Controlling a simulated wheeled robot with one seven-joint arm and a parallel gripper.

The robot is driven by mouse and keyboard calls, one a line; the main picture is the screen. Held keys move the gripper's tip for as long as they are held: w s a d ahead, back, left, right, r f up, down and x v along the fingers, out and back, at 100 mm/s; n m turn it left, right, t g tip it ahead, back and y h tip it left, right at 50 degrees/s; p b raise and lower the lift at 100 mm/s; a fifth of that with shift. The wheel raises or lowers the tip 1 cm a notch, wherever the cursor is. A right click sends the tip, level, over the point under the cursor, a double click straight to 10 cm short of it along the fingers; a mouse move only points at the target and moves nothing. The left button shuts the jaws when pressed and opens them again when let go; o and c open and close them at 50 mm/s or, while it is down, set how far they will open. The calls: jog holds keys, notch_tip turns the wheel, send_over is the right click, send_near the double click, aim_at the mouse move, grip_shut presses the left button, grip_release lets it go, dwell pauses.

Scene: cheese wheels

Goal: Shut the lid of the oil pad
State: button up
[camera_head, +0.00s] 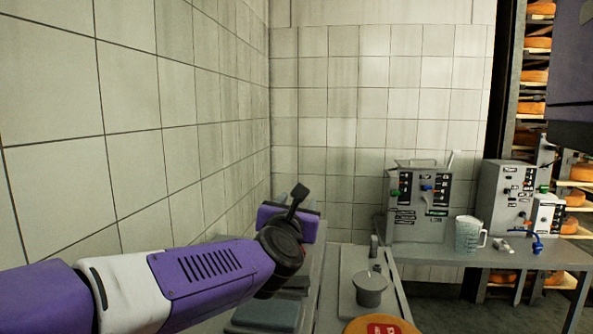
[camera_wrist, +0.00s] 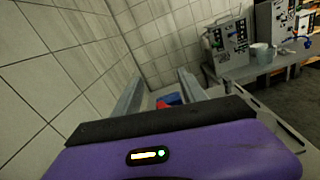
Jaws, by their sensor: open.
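My gripper (camera_wrist: 158,88) is open, its two grey fingers spread apart in the wrist view. A small blue and red thing (camera_wrist: 171,99) shows beyond and between the fingers, partly hidden by my purple gripper body; I cannot tell if it is the oil pad or its lid. In the head view my gripper (camera_head: 303,224) is at the far end of the bench by the tiled wall, partly hidden behind my wrist. A grey-green flat block (camera_head: 266,315) lies nearer on the bench, partly behind my arm. No lid shows clearly.
A round orange thing with a red label (camera_head: 381,326) and a grey cup-like part (camera_head: 369,288) are right of my arm. Grey machines (camera_head: 419,205) and a measuring jug (camera_head: 468,235) stand on a table further back. Tiled walls close off the left and back.

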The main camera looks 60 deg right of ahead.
notch_tip(320, 180, up, 8)
jog(key=shift+f, duration=0.2)
jog(key=shift+w, duration=0.1)
